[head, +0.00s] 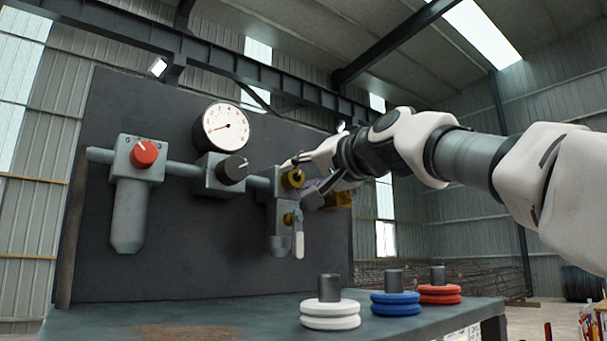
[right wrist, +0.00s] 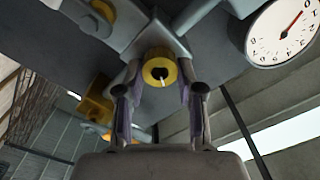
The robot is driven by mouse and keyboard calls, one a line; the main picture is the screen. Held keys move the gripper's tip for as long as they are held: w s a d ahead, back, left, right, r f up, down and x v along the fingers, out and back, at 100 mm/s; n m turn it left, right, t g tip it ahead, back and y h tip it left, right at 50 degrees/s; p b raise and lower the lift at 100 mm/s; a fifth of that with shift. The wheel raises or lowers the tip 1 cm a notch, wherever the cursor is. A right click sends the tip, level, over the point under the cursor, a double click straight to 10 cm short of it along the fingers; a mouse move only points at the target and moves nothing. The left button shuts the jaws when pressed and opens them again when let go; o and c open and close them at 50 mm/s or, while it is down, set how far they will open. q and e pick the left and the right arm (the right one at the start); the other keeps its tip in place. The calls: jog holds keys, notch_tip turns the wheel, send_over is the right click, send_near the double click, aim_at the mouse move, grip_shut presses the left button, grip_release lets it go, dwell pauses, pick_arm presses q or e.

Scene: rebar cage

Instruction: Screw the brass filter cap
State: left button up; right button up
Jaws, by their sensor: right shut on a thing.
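The brass filter cap (head: 293,179) sits on the front of a grey valve block (head: 278,208) at the right end of the pipe. In the right wrist view the cap (right wrist: 160,69) is a round brass ring with a dark centre and a white mark. My right gripper (head: 304,176) reaches in from the right with its fingers at the cap. In the wrist view its two fingers (right wrist: 160,84) stand on either side of the cap, shut on it. The cap is against the block. My left gripper is not in view.
A red knob (head: 144,153), a black knob (head: 233,169) and a dial gauge (head: 225,127) line the pipe at left. A second brass fitting (head: 289,218) and a pale lever (head: 299,240) sit below the cap. White (head: 330,314), blue (head: 395,303) and red (head: 439,294) ringed pieces stand on the bench.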

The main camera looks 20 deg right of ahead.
jog(key=m, duration=0.4)
jog(key=shift+m, duration=0.3)
jog(key=m, duration=0.5)
jog(key=shift+r, duration=0.1)
jog(key=m, duration=1)
jog(key=shift+r+m, duration=0.1)
jog(key=shift+m, duration=0.3)
jog(key=o, duration=1)
jog(key=shift+a, duration=0.1)
jog(key=shift+o, duration=0.8)
jog(key=shift+w+f, duration=0.2)
jog(key=shift+w, duration=0.1)
jog(key=shift+s, duration=0.1)
